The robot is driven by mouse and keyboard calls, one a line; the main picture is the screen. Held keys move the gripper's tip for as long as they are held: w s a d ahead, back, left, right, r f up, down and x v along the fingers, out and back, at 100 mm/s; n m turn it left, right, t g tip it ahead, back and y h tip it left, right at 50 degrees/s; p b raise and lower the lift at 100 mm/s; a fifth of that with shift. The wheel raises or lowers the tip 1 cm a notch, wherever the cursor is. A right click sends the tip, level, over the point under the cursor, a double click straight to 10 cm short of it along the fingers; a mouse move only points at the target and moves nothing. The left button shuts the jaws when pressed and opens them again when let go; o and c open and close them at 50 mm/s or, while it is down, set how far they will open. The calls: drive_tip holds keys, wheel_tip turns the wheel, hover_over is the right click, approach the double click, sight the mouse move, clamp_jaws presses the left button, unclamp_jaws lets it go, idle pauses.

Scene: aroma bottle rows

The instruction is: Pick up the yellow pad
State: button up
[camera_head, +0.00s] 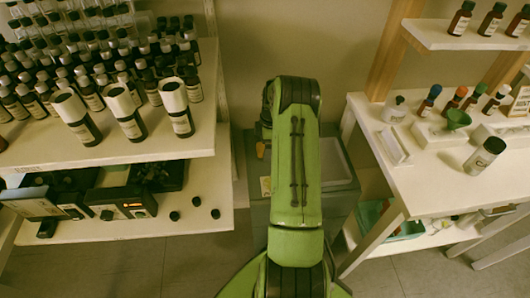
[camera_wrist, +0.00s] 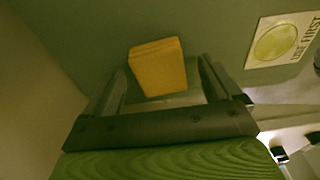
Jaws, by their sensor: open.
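The yellow pad (camera_wrist: 158,68) is a small block with a flat face. In the wrist view it shows between the two fingers of my gripper (camera_wrist: 163,66), nearer the left finger. My gripper is open, and a gap shows beside the pad on each side; I cannot tell how far beyond the fingertips the pad is. In the head view a small orange-yellow piece (camera_head: 260,149), likely the same pad, shows at the left of my green arm, on the grey cabinet. My gripper is hidden behind the arm there.
The grey cabinet (camera_head: 258,215) stands between a left shelf (camera_head: 60,145) crowded with bottles and a right white table (camera_head: 430,180) with bottles and a green funnel (camera_head: 457,118). A "use first" label (camera_wrist: 279,40) is on the green-grey surface.

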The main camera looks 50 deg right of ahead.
drive_tip(key=shift+f, duration=0.4)
drive_tip(key=shift+r, duration=0.15)
drive_tip(key=shift+c, duration=0.5)
drive_tip(key=c, duration=1)
drive_tip(key=shift+r, duration=0.1)
wheel_tip(320, 180, up, 10)
drive_tip(key=p, duration=0.3)
